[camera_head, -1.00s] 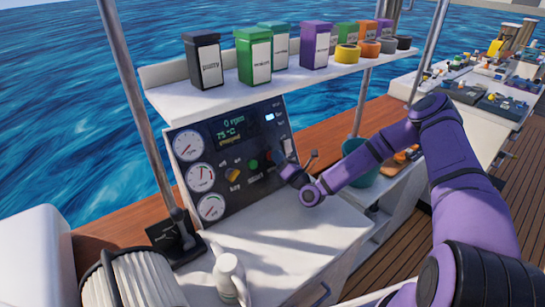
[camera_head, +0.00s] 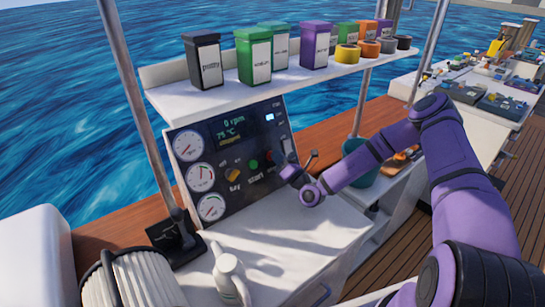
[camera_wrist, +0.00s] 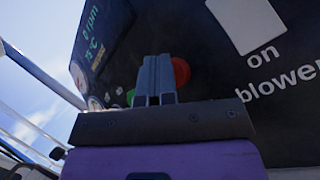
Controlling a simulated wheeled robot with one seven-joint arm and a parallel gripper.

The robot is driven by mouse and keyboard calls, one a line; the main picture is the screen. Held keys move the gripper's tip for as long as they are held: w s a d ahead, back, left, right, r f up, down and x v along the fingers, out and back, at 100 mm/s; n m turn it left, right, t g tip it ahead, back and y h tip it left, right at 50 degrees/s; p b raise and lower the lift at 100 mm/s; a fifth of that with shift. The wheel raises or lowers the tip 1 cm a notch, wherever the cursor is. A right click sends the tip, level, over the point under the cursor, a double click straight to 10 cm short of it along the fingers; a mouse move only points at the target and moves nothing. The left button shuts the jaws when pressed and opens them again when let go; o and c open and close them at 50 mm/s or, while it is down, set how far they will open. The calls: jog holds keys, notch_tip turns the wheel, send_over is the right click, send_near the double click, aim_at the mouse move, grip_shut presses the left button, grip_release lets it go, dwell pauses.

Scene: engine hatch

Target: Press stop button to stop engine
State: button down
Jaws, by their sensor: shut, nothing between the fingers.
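The dark engine panel (camera_head: 222,190) stands upright at the back of the white counter. Its display (camera_head: 230,128) reads 0 rpm and 75 °C. The red button (camera_wrist: 181,71) shows in the wrist view, partly hidden behind my gripper. In the head view my gripper (camera_head: 281,160) is shut and empty at the panel's right side and mostly covers the red button. The wrist view shows the shut fingers (camera_wrist: 155,68) overlapping the red button's left side; I cannot tell whether they touch it. The green start button (camera_head: 253,164) is just left of my gripper.
A yellow key switch (camera_head: 233,174) and round gauges (camera_head: 200,177) lie further left. A white switch (camera_wrist: 248,22) marked "on" and "blower" is right in the wrist view. A shelf (camera_head: 250,87) with jars hangs above.

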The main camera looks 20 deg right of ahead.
jog(key=shift+s+d+r, duration=0.2)
jog(key=shift+s, duration=0.2)
jog(key=shift+s+d+r, duration=0.15)
jog(key=shift+s+r, duration=0.05)
jog(key=shift+s, duration=0.15)
jog(key=shift+s+d+r, duration=0.3)
jog(key=shift+s+r, duration=0.05)
jog(key=shift+s, duration=0.35)
jog(key=shift+s+d+r, duration=0.25)
jog(key=shift+s+r, duration=0.1)
jog(key=shift+s, duration=0.35)
jog(key=shift+s+d+r, duration=0.3)
jog(key=shift+s+r, duration=0.05)
jog(key=shift+s, duration=0.35)
jog(key=s+a+r+n+g+y, duration=0.2)
jog(key=s+a+r+n+g, duration=0.2)
jog(key=s+r+n+g, duration=0.65)
jog(key=s+a+r+n+g+y, duration=0.3)
jog(key=s+a+r+n+g, duration=0.3)
jog(key=n+g, duration=0.8)
jog(key=s+d+r+n+t+h, duration=1)
jog(key=s+d+r+n+h, duration=0.4)
jog(key=s+r, duration=0.4)
jog(key=shift+s+d+h, duration=0.5)
jog(key=shift+s+d, duration=0.3)
jog(key=shift+s, duration=0.1)
